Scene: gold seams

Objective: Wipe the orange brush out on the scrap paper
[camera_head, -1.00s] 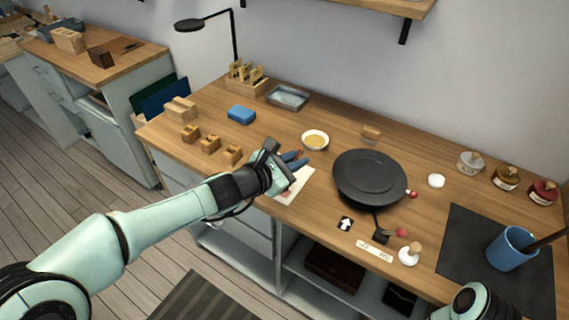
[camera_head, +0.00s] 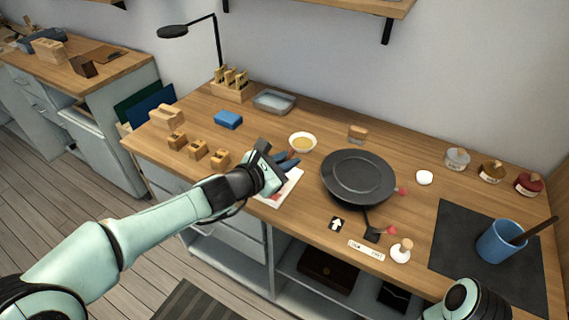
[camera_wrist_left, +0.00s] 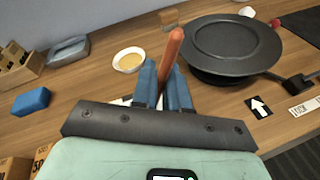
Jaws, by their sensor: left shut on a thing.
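My left gripper (camera_head: 287,162) is shut on the orange brush; its blue fingers (camera_wrist_left: 163,88) show on both sides of the handle in the left wrist view. The brush's orange handle (camera_wrist_left: 173,48) sticks up between them, slightly tilted. Its bristle end is hidden behind the gripper, so I cannot tell whether it touches the paper. The white scrap paper (camera_head: 288,190) lies on the table just below and beside the gripper, with reddish marks on it. The arm covers part of the paper. My right gripper is not in view.
A bowl of yellow stuff (camera_head: 303,142) stands just behind the gripper. A dark round plate on a stand (camera_head: 358,178) is to the right. A blue block (camera_head: 228,120) and small wooden blocks (camera_head: 198,150) are to the left. A blue cup (camera_head: 500,243) stands on a dark mat.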

